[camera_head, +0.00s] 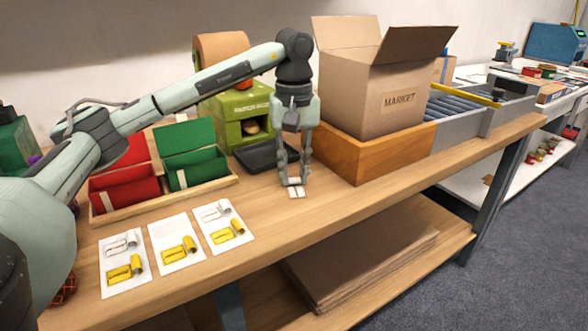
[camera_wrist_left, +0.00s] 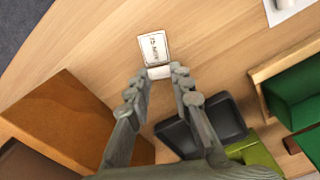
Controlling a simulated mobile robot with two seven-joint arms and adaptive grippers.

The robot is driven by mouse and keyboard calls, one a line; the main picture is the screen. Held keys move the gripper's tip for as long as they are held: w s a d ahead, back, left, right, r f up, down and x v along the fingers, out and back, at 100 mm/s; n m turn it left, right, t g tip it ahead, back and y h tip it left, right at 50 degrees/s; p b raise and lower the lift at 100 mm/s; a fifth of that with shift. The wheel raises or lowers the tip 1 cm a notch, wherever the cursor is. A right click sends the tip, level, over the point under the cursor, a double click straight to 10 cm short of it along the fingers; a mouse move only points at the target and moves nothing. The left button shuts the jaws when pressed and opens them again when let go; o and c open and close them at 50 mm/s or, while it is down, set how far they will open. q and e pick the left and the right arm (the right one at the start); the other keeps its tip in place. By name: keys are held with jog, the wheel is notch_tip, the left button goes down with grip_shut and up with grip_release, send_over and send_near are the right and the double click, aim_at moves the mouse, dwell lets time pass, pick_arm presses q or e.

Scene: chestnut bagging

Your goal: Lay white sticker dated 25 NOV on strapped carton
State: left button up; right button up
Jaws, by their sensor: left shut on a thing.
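My left gripper (camera_head: 292,182) points down over the bench and is shut on a small white sticker (camera_head: 297,192). In the left wrist view, the gripper's fingertips (camera_wrist_left: 161,73) pinch a tab at one end of the sticker (camera_wrist_left: 154,47). Dark print shows on the sticker's face, too small to read surely. A brown carton (camera_head: 365,105) printed MARKET stands right of the gripper with its top flaps up; I see no strap on it. My right gripper is out of view.
The MARKET carton sits in a wooden tray (camera_head: 380,152) beside a roller conveyor (camera_head: 455,105). A green machine (camera_head: 232,112) and black tray (camera_head: 256,157) stand behind the gripper. White cards (camera_head: 176,243) and red and green bins lie left. The bench front is clear.

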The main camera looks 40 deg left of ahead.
pick_arm(q)
jog(key=shift+f, duration=0.15)
jog(key=o, duration=0.7)
